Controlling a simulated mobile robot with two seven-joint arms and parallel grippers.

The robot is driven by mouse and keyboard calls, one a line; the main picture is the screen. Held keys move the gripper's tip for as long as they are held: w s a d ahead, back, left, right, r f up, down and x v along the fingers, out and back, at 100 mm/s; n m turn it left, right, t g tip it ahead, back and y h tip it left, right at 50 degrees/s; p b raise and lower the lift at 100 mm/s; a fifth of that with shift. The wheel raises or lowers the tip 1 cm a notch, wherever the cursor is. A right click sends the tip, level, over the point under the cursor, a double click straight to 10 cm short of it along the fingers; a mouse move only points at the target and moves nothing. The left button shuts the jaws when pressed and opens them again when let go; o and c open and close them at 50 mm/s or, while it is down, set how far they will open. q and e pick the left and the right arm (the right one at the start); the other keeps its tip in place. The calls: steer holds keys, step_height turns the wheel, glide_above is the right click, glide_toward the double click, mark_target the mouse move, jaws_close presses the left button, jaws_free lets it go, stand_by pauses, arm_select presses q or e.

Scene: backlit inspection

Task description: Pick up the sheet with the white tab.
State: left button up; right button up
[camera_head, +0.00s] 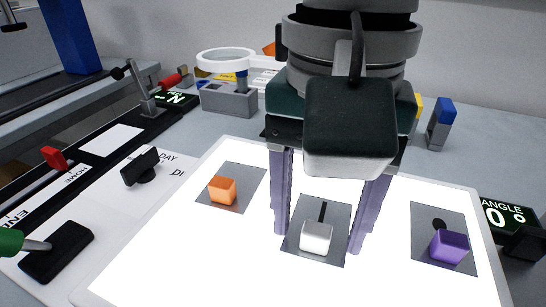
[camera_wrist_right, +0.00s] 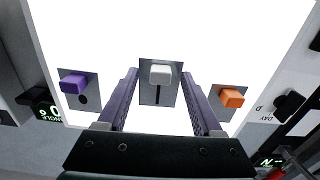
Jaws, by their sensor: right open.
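The sheet with the white tab is a grey square (camera_head: 296,240) on the bright light panel (camera_head: 140,230). Its white tab (camera_head: 317,237) is a small block, with a dark slot mark beside it. My right gripper (camera_head: 318,243) is open, with its two purple fingers on either side of this sheet. In the right wrist view the white tab (camera_wrist_right: 160,76) shows between and just beyond the open fingertips (camera_wrist_right: 160,72). I cannot tell whether the fingertips touch the panel. My left gripper is not in view.
A sheet with an orange tab (camera_head: 222,191) lies to the left, and one with a purple tab (camera_head: 449,246) to the right. A display reading ANGLE 0° (camera_head: 509,219) stands at the right edge.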

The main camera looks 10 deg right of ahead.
steer(key=shift+c, duration=0.3)
jaws_close()
steer(key=shift+r, duration=0.1)
